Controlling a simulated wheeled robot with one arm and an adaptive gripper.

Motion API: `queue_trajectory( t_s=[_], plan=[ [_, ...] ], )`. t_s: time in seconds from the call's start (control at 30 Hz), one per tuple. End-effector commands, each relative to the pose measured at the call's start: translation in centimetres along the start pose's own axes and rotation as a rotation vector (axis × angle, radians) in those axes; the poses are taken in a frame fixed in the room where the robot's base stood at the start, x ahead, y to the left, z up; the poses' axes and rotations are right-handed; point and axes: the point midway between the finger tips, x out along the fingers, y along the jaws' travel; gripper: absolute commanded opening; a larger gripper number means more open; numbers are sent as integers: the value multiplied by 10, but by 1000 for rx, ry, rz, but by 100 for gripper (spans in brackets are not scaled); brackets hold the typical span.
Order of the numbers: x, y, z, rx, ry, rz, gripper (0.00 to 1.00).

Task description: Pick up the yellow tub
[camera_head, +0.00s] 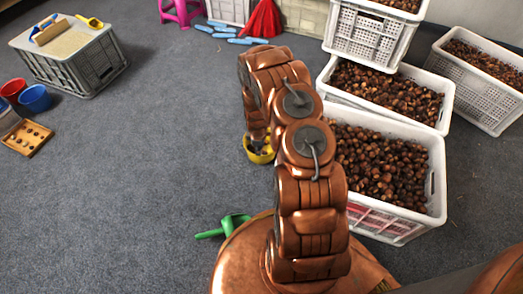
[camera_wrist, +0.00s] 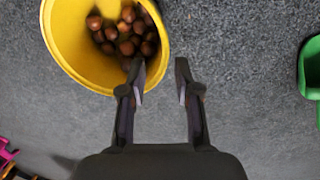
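The yellow tub (camera_wrist: 72,45) fills the upper left of the wrist view, with several brown chestnuts (camera_wrist: 126,34) inside. In the head view the tub (camera_head: 262,157) is on the grey carpet, partly hidden behind my arm. My gripper (camera_wrist: 160,74) is open, with a clear gap between its fingers. In the wrist view the left finger overlaps the tub's right rim and the right finger is outside it; part of the rim shows between them. I cannot tell whether either finger touches the tub.
A green scoop (camera_head: 228,226) lies on the carpet near my base. White crates of chestnuts (camera_head: 434,172) stand close on the right. A grey crate (camera_head: 88,68), red and blue buckets (camera_head: 36,98) and a wooden tray (camera_head: 30,150) are at left. The carpet between is clear.

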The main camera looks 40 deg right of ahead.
Motion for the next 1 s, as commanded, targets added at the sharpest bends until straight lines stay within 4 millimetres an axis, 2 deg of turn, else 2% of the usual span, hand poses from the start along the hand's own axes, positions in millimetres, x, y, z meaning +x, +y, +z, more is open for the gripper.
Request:
queue_trajectory(
  t_s=[0.03, 0.13, 0.47, 0.8, 1.0],
  plan=[
    [13, -2, 1, 0, 0, -1, 32],
    [26, -3, 0, 2, 1, -1, 32],
    [40, -2, 0, 2, 1, 0, 32],
    [82, -3, 0, 2, 0, -1, 32],
    [92, -2, 0, 1, 1, -1, 32]
  ],
)
